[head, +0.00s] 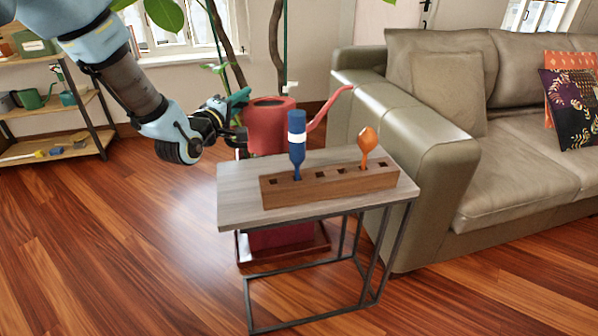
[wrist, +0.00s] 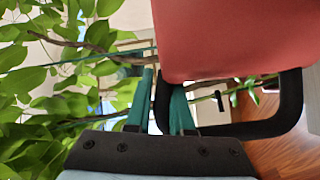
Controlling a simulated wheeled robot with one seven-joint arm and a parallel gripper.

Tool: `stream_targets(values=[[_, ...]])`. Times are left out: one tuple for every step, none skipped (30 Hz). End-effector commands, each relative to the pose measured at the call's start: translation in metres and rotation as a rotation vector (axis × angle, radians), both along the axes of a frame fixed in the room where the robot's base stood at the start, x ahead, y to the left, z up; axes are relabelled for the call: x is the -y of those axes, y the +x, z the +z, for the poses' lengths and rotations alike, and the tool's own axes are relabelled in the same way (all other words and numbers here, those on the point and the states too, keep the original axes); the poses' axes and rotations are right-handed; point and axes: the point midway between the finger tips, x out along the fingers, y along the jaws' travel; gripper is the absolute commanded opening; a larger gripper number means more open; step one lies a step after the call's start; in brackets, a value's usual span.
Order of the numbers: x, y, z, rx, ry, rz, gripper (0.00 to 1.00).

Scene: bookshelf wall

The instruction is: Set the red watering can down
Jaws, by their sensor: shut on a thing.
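The red watering can (head: 268,128) is upright at the back edge of the small side table (head: 236,178), with its spout (head: 328,108) pointing right. I cannot tell whether its base touches the tabletop. My gripper (head: 236,108) is at the can's left side. In the wrist view, the green fingers of my gripper (wrist: 161,103) are shut on the can's black handle (wrist: 293,105), one on each side of its near bar. The red body (wrist: 235,40) fills the upper right of that view.
A wooden block (head: 330,187) on the tabletop holds a blue tool (head: 297,150) and an orange one (head: 367,145). A sofa (head: 420,160) stands close on the right. A leafy plant (wrist: 60,90) is behind. Open floor lies to the left.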

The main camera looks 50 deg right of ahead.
Motion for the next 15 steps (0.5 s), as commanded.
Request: stream_targets(values=[[0.001, -0.001, -0.009, -0.003, 0.002, -0.001, 0.0], [0.001, -0.001, -0.015, -0.003, 0.002, -0.001, 0.0], [0.001, -0.001, -0.022, -0.003, 0.003, -0.002, 0.0], [0.001, -0.001, -0.028, -0.004, 0.003, -0.002, 0.0], [0.001, -0.001, -0.032, -0.003, 0.001, -0.002, 0.0], [0.001, -0.001, -0.039, -0.003, 0.002, -0.002, 0.0], [0.001, -0.001, -0.042, -0.003, 0.002, -0.001, 0.0], [0.0, -0.001, -0.045, -0.001, 0.001, -0.001, 0.0], [0.0, 0.0, -0.048, -0.001, 0.0, -0.001, 0.0], [0.0, 0.0, -0.05, -0.001, 0.0, -0.001, 0.0], [0.001, 0.0, -0.052, -0.001, 0.0, -0.001, 0.0], [0.001, 0.0, -0.056, -0.001, 0.0, -0.001, 0.0], [0.001, -0.001, -0.06, -0.001, 0.0, -0.001, 0.0], [0.001, -0.001, -0.065, -0.002, 0.001, -0.002, 0.0], [0.0, -0.001, -0.071, -0.001, 0.001, -0.002, 0.0]])
